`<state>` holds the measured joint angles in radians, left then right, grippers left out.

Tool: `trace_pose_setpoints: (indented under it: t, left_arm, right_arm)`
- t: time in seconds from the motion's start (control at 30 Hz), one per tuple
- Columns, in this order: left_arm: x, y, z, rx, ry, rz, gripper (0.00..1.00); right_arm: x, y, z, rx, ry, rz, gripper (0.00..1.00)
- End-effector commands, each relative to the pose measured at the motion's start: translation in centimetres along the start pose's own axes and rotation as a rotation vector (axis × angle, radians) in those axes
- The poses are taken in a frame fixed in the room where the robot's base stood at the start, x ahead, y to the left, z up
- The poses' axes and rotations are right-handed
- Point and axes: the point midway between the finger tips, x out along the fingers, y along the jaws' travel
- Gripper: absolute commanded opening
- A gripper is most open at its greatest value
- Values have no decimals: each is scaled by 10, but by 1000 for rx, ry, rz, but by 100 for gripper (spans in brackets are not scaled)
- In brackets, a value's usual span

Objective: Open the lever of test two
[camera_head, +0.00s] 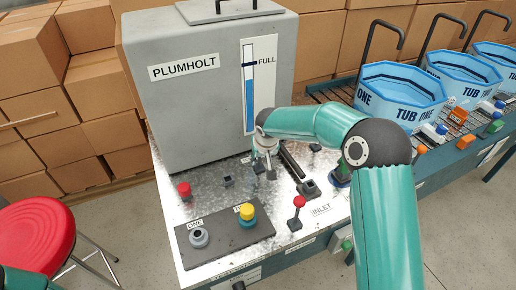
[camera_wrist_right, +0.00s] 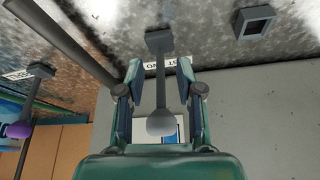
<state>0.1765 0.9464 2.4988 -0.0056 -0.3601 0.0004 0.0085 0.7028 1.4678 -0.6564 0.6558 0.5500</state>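My right gripper (camera_head: 265,168) points down at the metal bench top in front of the grey PLUMHOLT tank. In the right wrist view, the right gripper (camera_wrist_right: 160,92) is open, with a finger on each side of a lever (camera_wrist_right: 160,85). The lever has a grey stem and knob and rises from a small square base; gaps show on both sides. A white label behind it is partly covered and I cannot read it fully, so I cannot confirm it is test two. In the head view the gripper largely hides this lever. My left gripper is not in view.
The tank (camera_head: 180,110) stands close behind the gripper. A dark bar (camera_head: 290,160) lies just right of it. Red-knobbed levers (camera_head: 184,188) (camera_head: 299,202) stand left and front right. A dark panel (camera_head: 222,242) with a yellow cap (camera_head: 247,214) is in front. A purple-knobbed lever (camera_wrist_right: 20,130) shows in the wrist view.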

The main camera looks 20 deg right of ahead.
Motion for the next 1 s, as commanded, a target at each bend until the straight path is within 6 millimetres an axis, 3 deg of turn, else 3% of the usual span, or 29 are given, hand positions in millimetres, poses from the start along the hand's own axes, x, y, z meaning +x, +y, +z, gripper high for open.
trace_pose_setpoints:
  t: [0.27, 0.7, 0.73, 0.93, 1.0]
  left_arm:
    - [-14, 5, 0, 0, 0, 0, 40]
    - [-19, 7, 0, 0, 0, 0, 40]
    - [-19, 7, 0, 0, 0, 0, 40]
    - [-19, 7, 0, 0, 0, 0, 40]
    - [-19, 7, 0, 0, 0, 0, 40]
  right_arm:
    - [12, 0, -30, 2, -2, 1, 36]
    - [25, 0, -30, 1, -1, -1, 36]
    - [25, 0, -30, 1, -1, -1, 35]
    - [25, 0, -30, 1, -1, -1, 1]
    - [25, 0, -30, 0, -1, -1, 0]
